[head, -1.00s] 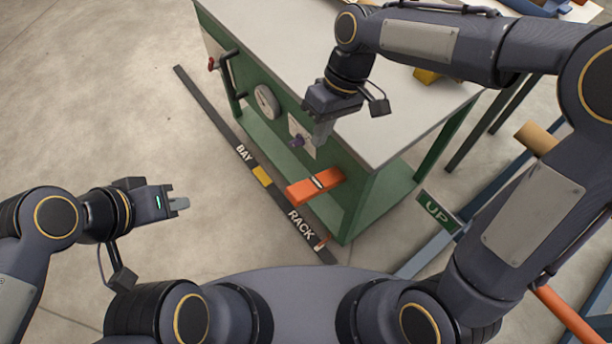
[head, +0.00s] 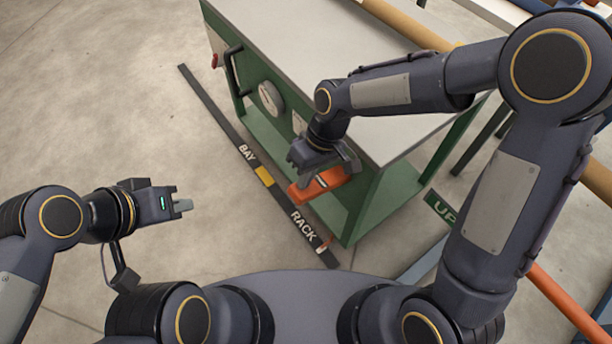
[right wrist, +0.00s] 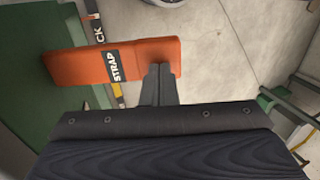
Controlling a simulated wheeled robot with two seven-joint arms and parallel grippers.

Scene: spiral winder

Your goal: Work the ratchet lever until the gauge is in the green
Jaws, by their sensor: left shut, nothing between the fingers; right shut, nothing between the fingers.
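The round white gauge (head: 270,97) is on the front of the green bench; its needle and colours are too small to read. A black bar handle (head: 231,72) with a red part (head: 214,60) sits left of it; I cannot tell whether this is the ratchet lever. An orange block marked STRAP (head: 322,185) juts from the bench front and also shows in the right wrist view (right wrist: 88,63). My right gripper (right wrist: 158,70) is shut and empty, its tips at the block's lower edge; I cannot tell if they touch. My left gripper (head: 182,206) is shut and empty, away from the bench.
The bench's grey top (head: 290,40) is mostly clear, with my right arm over it. A dark floor strip marked BAY and RACK (head: 282,206) runs before the bench. A green UP sign (head: 440,210) and blue and orange bars lie at right. Floor at left is clear.

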